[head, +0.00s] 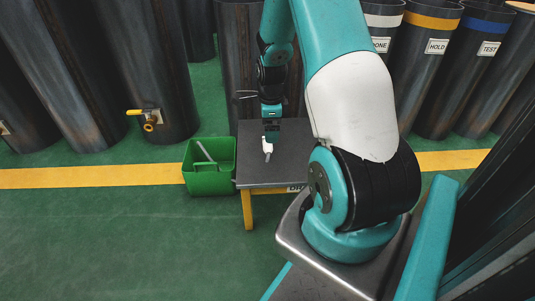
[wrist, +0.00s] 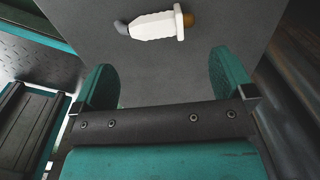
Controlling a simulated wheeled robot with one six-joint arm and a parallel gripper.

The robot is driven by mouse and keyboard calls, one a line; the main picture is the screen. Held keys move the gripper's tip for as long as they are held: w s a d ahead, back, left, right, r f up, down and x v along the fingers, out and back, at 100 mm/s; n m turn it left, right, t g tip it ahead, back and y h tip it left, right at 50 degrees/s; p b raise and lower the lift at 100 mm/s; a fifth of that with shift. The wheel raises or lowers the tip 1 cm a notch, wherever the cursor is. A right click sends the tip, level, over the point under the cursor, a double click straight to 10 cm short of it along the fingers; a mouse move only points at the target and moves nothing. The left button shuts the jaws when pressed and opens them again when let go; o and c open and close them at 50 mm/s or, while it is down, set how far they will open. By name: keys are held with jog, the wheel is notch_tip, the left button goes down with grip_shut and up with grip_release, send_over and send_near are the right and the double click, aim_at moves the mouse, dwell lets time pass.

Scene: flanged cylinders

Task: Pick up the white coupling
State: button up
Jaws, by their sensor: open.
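The white coupling (wrist: 155,26) lies on its side on the dark grey table top (wrist: 180,75), with a grey end at its left and a brown end at its right in the wrist view. In the head view the coupling (head: 267,147) sits near the middle of the small table (head: 268,176). My gripper (wrist: 165,80) is open, its two teal fingers spread wide with nothing between them. The coupling lies beyond the fingertips, apart from them. In the head view my gripper (head: 271,133) is just behind the coupling, partly hidden by its own wrist.
A green bin (head: 208,182) with a grey rod-like item in it stands against the table's left side. Large dark cylinders stand behind, one with a yellow-handled valve (head: 147,118). Labelled cylinders (head: 430,60) stand at the right. The green floor at front left is clear.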

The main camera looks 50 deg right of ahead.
aim_at(268, 145)
jog(key=f+b, duration=0.3)
jog(key=f, duration=0.2)
jog(key=f+b, duration=0.2)
jog(key=shift+w+d+f+b, duration=0.1)
jog(key=shift+w+f+b, duration=0.2)
jog(key=shift+w, duration=0.05)
jog(key=shift+r, duration=0.1)
jog(key=c, duration=0.8)
jog(key=shift+r, duration=0.1)
jog(key=shift+c, duration=0.2)
